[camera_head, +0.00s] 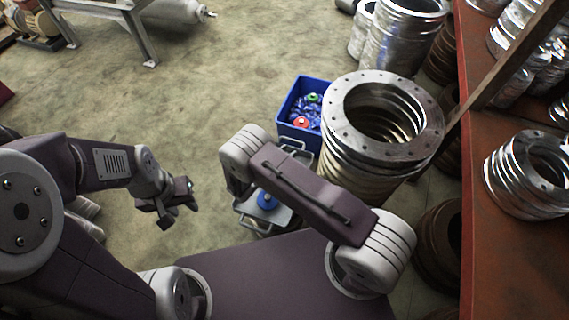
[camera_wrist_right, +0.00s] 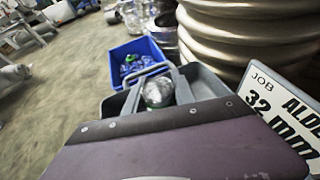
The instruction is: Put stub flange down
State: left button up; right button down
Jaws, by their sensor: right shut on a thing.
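My left gripper (camera_head: 179,214) hangs over the floor on the left of the head view, its two fingers apart and nothing between them. My right arm (camera_head: 310,192) comes in from the lower right and folds forward; its own links hide its gripper in the head view. I cannot make out a stub flange in a gripper. A grey carry tote (camera_head: 290,148) stands beyond my base, partly hidden by my right arm.
A blue bin (camera_head: 291,127) with blue contents stands behind the tote. A tall stack of steel flange rings (camera_head: 352,130) rises on the right, beside a red-brown shelf (camera_head: 500,255). A white JOB card (camera_wrist_right: 287,112) shows at right. The left floor is open.

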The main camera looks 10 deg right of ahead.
notch_tip(320, 180, down, 4)
jog(key=shift+r+b, duration=0.1)
jog(key=shift+b, duration=0.75)
jog(key=shift+r, duration=0.15)
jog(key=c, duration=1)
grip_release()
jog(key=shift+f, duration=0.2)
jog(key=shift+c, duration=0.2)
